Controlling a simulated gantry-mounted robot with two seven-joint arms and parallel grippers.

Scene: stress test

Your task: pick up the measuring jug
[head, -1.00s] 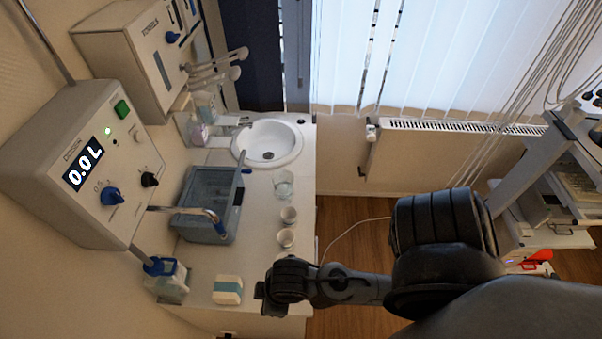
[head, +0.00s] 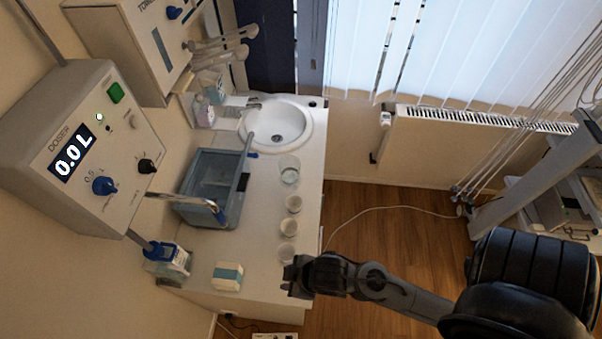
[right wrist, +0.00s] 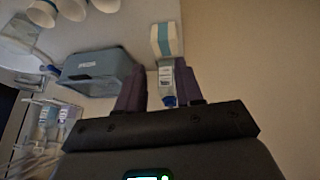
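A clear glass vessel (head: 289,170), which looks like the measuring jug, stands upright on the white counter just below the sink. It appears blurred at the left edge of the right wrist view (right wrist: 18,34). My right gripper (head: 290,275) is at the counter's right edge, apart from the jug, with several white cups between them. In the right wrist view the right gripper (right wrist: 160,85) has its two fingers apart and nothing held. A blue-capped bottle (right wrist: 166,78) shows beyond the gap. My left gripper is not in view.
White cups (head: 292,204) line the counter's right side. A blue-grey tub (head: 214,172) stands left of them under the doser's spout. A white-and-blue box (head: 228,276) and the bottle (head: 166,262) stand nearer. The sink (head: 276,125) is behind. Counter between tub and cups is clear.

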